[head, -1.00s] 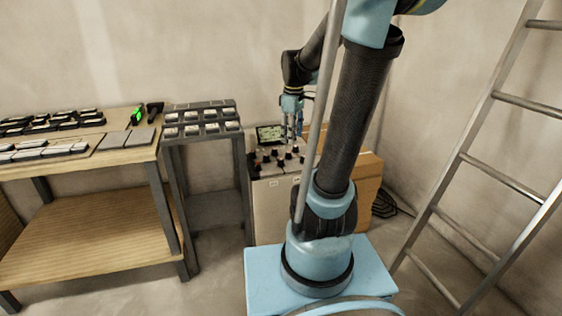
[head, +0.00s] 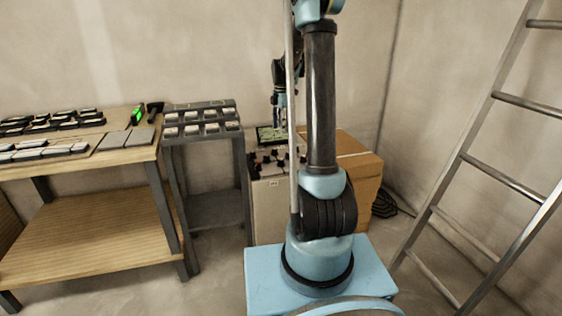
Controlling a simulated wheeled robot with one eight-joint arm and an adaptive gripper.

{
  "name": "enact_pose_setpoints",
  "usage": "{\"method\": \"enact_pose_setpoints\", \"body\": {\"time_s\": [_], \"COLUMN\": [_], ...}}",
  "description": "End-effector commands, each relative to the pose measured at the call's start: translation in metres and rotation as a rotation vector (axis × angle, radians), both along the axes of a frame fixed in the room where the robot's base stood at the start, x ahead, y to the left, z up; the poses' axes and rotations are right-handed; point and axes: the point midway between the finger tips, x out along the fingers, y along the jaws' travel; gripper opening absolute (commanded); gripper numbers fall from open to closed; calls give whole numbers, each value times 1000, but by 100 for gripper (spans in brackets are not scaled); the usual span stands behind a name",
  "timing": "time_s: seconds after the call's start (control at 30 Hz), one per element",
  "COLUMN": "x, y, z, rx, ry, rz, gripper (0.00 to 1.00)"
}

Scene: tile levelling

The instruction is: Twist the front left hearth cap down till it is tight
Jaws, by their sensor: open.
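The hearth is a pale cabinet (head: 270,212) with tiles and several black caps (head: 268,159) on its top. A dark cap at the front left of the top (head: 256,171) looks upright, but it is too small to tell how tight it is. My gripper (head: 279,122) points down above the back part of the hearth top, open and clear of the caps. My arm hides the right part of the hearth top.
A dark panel with a green face (head: 271,134) stands behind the caps. A cardboard box (head: 358,170) is on the right. A dark rack with tiles (head: 203,130) and a wooden bench (head: 85,225) stand on the left. A ladder (head: 480,175) leans at the far right.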

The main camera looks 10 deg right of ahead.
Motion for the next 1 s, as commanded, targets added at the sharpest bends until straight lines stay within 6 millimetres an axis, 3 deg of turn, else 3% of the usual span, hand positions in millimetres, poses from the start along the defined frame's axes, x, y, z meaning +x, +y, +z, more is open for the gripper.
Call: {"method": "enact_pose_setpoints", "body": {"time_s": [0.13, 0.37, 1.0], "x": [12, 13, 13], "y": [0, 0, -1], "z": [-8, -24, -134], "rx": [0, 0, 0], "ry": [4, 5, 5], "rz": [48, 57, 55], "gripper": [46, 46, 46]}}
